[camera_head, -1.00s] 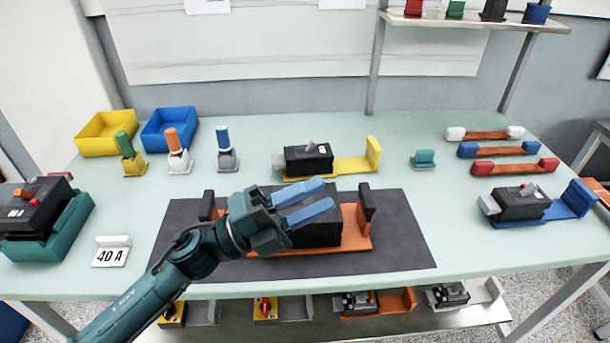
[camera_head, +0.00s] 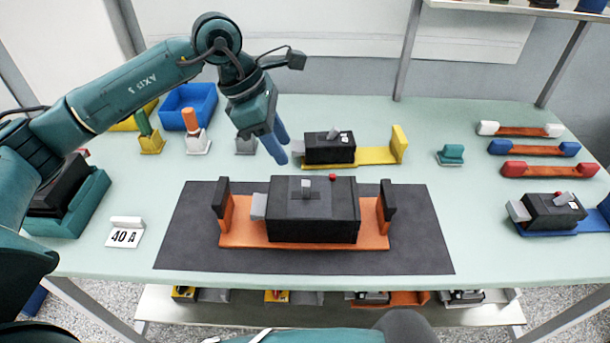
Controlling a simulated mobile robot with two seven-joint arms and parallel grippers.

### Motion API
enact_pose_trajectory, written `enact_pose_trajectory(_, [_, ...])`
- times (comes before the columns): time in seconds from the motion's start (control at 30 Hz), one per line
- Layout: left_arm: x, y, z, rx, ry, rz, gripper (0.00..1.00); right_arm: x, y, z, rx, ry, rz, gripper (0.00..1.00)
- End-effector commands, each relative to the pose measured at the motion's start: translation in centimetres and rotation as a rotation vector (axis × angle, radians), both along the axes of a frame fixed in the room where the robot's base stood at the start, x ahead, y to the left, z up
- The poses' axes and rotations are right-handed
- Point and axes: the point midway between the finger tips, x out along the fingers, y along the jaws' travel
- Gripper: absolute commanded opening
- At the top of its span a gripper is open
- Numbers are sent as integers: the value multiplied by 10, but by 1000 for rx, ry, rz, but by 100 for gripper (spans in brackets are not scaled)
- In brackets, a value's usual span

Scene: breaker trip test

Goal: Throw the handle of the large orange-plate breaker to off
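The large black breaker (camera_head: 330,215) sits on an orange plate (camera_head: 240,230) with dark upright end blocks, on a dark mat (camera_head: 190,225) in the middle of the table. Its small grey handle (camera_head: 306,186) stands up from the top, with a red button (camera_head: 332,177) to the right of it. A grey tab (camera_head: 258,207) sticks out at its left end. My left gripper (camera_head: 282,150) is empty, its blue fingers pointing down above the table behind the breaker, clear of the handle. The fingertips appear apart. My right gripper is not in view.
A smaller breaker on a yellow plate (camera_head: 372,157) stands just right of my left gripper. Colour-capped tools, including an orange one (camera_head: 191,128), and a blue bin (camera_head: 190,108) are behind left. A blue-plate breaker (camera_head: 548,212) is at right. The mat's front is clear.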

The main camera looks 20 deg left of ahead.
Motion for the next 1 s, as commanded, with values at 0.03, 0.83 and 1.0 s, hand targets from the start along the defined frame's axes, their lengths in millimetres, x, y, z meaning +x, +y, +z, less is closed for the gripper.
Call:
enact_pose_trajectory(0.03, [0,-4,-9,-1,6,-1,38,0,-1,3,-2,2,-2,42])
enact_pose_trajectory(0.83, [11,-39,-96,-4,0,0,38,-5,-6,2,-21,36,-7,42])
enact_pose_trajectory(1.0, [11,-39,-96,-4,0,0,32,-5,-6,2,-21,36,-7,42])
